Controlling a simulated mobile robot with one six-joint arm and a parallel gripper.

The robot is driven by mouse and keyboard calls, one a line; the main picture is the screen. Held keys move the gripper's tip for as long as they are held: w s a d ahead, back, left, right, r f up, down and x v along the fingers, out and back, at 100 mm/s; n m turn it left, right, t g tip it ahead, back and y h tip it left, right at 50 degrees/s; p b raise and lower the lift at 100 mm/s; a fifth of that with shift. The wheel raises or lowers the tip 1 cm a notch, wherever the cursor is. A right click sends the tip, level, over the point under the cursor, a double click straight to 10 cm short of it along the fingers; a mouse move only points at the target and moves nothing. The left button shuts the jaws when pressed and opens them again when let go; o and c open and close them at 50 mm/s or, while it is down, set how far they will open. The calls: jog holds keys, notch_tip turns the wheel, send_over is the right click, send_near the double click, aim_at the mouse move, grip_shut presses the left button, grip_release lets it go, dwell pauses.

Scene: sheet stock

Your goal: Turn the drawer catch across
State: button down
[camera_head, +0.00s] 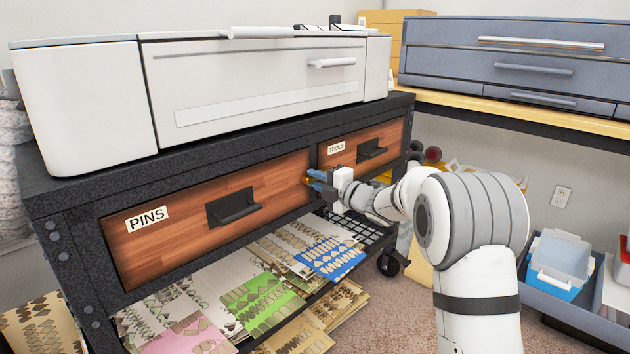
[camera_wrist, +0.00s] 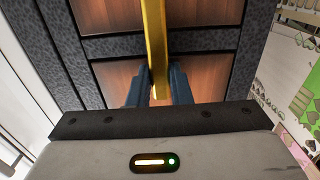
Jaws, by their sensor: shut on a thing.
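The drawer catch is a yellow bar (camera_wrist: 155,40) in the wrist view. In the head view my gripper (camera_head: 316,180) is at the right end of the PINS drawer (camera_head: 170,240), beside the post. The TOOLS drawer (camera_head: 395,133) is to the right. Both drawers look closed.
Black handles stick out from the PINS drawer (camera_head: 233,207) and the TOOLS drawer (camera_head: 371,150). A large white machine (camera_head: 260,80) stands on the cabinet. Patterned sheets (camera_head: 262,302) lie on the shelf below. A bin with a blue-and-white box (camera_head: 558,262) is at the right.

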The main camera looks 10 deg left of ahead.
jog(key=shift+d, duration=0.1)
jog(key=c, duration=1.3)
grip_release()
jog(key=p+v, duration=0.2)
jog(key=v, duration=0.5)
jog(key=shift+s+d, duration=0.25)
